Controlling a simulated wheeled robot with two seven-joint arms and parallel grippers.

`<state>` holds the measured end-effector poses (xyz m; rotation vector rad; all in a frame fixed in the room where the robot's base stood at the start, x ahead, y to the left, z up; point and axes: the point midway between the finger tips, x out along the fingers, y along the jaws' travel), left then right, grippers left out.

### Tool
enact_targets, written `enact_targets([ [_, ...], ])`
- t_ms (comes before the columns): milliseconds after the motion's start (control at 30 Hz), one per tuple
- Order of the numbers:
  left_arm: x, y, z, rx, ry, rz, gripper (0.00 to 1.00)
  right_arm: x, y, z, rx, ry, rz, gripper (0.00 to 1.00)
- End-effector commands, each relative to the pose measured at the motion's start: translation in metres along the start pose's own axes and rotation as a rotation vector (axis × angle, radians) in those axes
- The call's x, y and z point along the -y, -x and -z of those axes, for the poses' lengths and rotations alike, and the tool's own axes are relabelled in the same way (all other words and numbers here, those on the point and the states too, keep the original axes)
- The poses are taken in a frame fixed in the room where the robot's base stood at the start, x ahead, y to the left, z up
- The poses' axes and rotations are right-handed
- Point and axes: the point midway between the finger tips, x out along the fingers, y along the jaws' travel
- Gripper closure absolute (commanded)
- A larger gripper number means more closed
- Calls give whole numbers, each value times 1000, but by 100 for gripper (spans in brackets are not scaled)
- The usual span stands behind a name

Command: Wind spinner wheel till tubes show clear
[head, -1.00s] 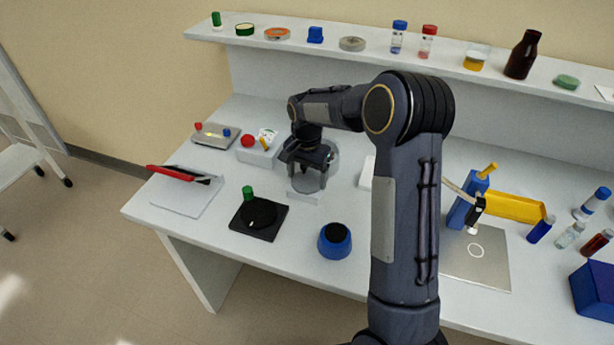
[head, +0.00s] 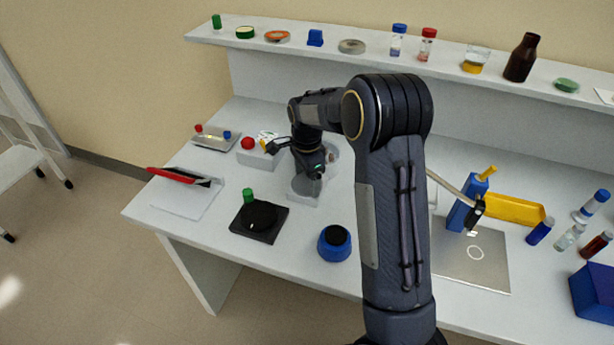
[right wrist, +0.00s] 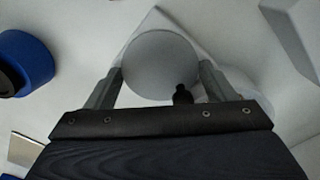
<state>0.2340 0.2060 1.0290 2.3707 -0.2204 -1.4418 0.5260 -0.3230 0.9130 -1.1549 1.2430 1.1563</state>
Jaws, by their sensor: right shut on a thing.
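The spinner (head: 304,198) stands on the bench left of centre in the head view, with a pale base and a round, grey, partly see-through body. My right gripper (head: 300,165) is over it from above and hides much of it. In the right wrist view the two fingers (right wrist: 161,72) lie on opposite sides of the spinner's round grey wheel (right wrist: 160,58) and are shut on it. A small dark knob (right wrist: 183,94) shows between the fingers, near the right one. I cannot make out the tubes or their contents. My left gripper is not in view.
In front are a black square device with a round top (head: 258,216) and a blue round pot (head: 335,243). A white box with a red knob (head: 247,143) stands just behind left. A white sheet with a red-handled tool (head: 180,175) lies left. Bare bench shows between them.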

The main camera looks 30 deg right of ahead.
Motion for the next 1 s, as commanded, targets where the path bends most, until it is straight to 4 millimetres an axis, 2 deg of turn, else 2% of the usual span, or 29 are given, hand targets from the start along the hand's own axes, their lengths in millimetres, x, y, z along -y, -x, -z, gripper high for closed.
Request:
enact_targets([
  [433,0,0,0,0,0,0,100,2,2,1,-2,-9,6,46],
  [467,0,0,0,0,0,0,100,2,2,1,-2,-9,6,20],
  [600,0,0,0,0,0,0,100,1,1,1,-2,-9,4,2],
  [867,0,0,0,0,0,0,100,0,1,0,-1,-8,2,1],
  [1000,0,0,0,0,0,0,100,1,10,0,-1,-8,4,1],
])
